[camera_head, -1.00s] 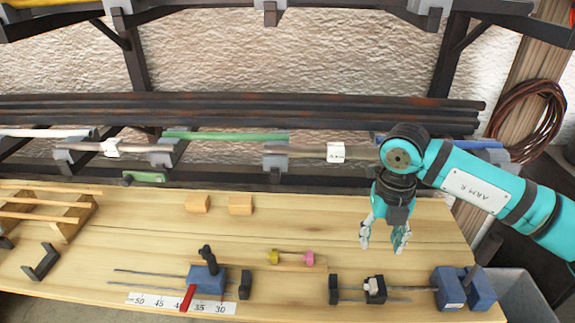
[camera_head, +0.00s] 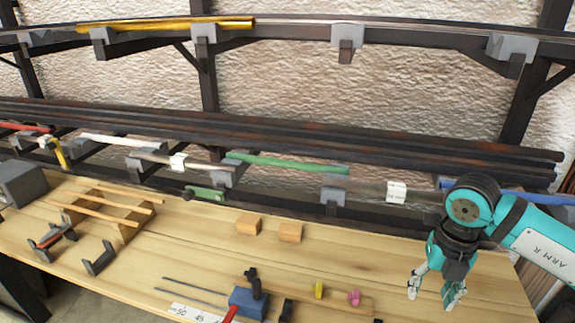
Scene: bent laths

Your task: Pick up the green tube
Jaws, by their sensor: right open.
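The green tube (camera_head: 288,163) lies lengthwise on the rack behind the bench, resting across grey holders. My right gripper (camera_head: 436,296) hangs fingers down over the right part of the bench, to the right of the tube and nearer to me. It is open, with nothing between its fingers. My left gripper is not in view.
A blue tube (camera_head: 540,196) and a white tube (camera_head: 122,142) lie on the same rack. Long dark bars (camera_head: 300,138) run just above it. Two wooden blocks (camera_head: 249,224) and a blue clamp (camera_head: 248,303) stand on the bench (camera_head: 350,260). A yellow tube (camera_head: 180,27) lies on the upper shelf.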

